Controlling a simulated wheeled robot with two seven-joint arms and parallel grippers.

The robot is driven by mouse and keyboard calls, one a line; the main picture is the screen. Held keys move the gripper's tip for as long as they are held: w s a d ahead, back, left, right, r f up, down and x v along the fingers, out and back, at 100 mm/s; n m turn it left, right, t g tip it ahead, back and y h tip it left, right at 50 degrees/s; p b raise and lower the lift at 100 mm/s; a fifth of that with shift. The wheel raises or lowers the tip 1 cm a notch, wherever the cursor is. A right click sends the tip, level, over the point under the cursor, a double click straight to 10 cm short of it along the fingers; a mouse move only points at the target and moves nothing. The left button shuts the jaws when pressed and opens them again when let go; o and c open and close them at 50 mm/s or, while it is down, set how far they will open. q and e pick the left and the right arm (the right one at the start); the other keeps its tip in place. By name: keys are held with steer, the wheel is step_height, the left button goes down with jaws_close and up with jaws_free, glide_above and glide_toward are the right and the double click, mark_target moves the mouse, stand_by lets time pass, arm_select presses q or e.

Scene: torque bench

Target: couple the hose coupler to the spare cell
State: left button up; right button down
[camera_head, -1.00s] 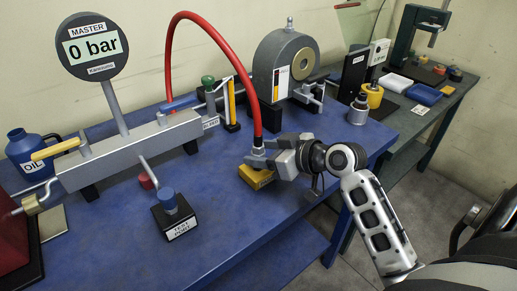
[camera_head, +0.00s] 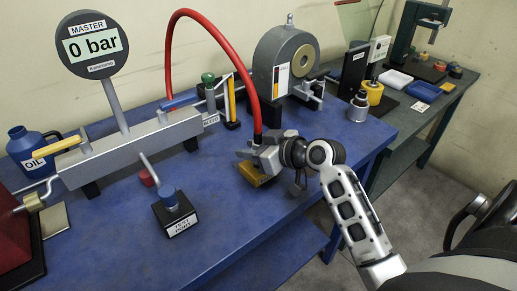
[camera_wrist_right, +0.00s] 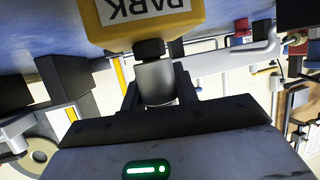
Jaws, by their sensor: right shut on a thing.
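The hose coupler is at the lower end of the red hose (camera_head: 249,85). My right gripper (camera_head: 252,154) is shut on it, and the gripper mostly hides it in the head view. In the right wrist view the grey coupler (camera_wrist_right: 155,82) sits between the fingers, its dark end against or very close to the yellow PARK block (camera_wrist_right: 150,18). I cannot tell whether it is seated there. A silver cylinder (camera_head: 358,106), probably the spare cell, stands upright near the bench's right edge, apart from the gripper. My left gripper is not in view.
The yellow block (camera_head: 254,174) lies under my right gripper. A test port (camera_head: 174,216) with a blue-topped piece stands to the left. The gauge (camera_head: 92,74) reads 0 bar. A grey round machine (camera_head: 278,70) stands behind. The blue bench front is clear.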

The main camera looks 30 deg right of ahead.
mark_target(259, 132)
stand_by(0.3)
steer(key=shift+w+r+p, duration=0.15)
steer(key=shift+r+p, duration=0.15)
steer(key=shift+r, duration=2.35)
steer(key=shift+f, duration=0.15)
